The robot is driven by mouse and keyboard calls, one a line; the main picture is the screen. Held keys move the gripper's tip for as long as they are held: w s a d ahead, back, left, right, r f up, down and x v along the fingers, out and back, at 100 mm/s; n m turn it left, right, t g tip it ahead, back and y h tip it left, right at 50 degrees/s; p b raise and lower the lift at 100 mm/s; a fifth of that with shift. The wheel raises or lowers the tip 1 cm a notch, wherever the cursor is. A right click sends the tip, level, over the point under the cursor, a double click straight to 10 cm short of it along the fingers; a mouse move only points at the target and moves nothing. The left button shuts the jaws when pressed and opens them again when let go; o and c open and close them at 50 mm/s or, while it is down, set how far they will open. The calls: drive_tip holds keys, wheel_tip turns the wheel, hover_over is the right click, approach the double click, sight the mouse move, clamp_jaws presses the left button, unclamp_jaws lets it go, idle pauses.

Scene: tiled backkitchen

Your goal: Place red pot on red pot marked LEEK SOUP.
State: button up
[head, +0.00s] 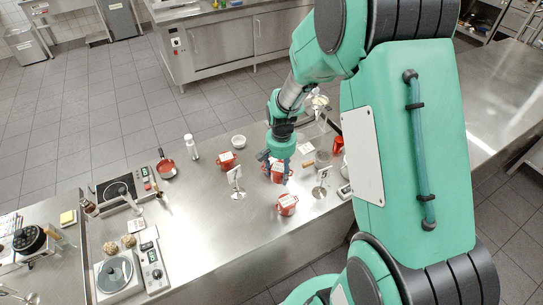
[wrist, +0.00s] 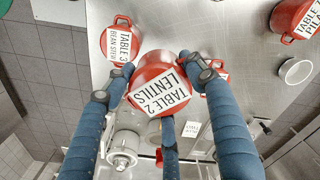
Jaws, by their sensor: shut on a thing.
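My gripper (head: 280,165) is shut on a red pot (wrist: 160,82) whose lid label reads TABLE 2 LENTILS in the wrist view. In the head view this pot (head: 279,174) is partly hidden by the fingers, over the steel counter. A small red part (wrist: 219,72) shows beside the held pot; I cannot tell if it is its handle or another pot below. A red pot labelled TABLE 3 (wrist: 118,42) stands beside it, also in the head view (head: 287,205). Another red pot, labelled TABLE 7 (wrist: 292,18), stands farther off (head: 227,161). I cannot read LEEK SOUP on any label.
Two small sign stands (head: 236,182) (head: 320,187) flank the pots. The counter front left of the pots is clear (head: 225,225).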

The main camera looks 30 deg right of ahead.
drive_tip(key=w+d, duration=0.1)
drive_tip(key=w, duration=0.3)
drive_tip(key=w+d, duration=0.1)
drive_tip(key=w, duration=0.3)
drive_tip(key=w+d+f, duration=0.1)
drive_tip(key=w, duration=0.3)
drive_tip(key=shift+w+d, duration=0.1)
drive_tip(key=shift+w, duration=0.15)
drive_tip(key=shift+f, duration=1.8)
drive_tip(key=shift+f, duration=0.1)
drive_tip(key=o, duration=1.4)
drive_tip(key=shift+o, duration=0.2)
wheel_tip(320, 180, up, 12)
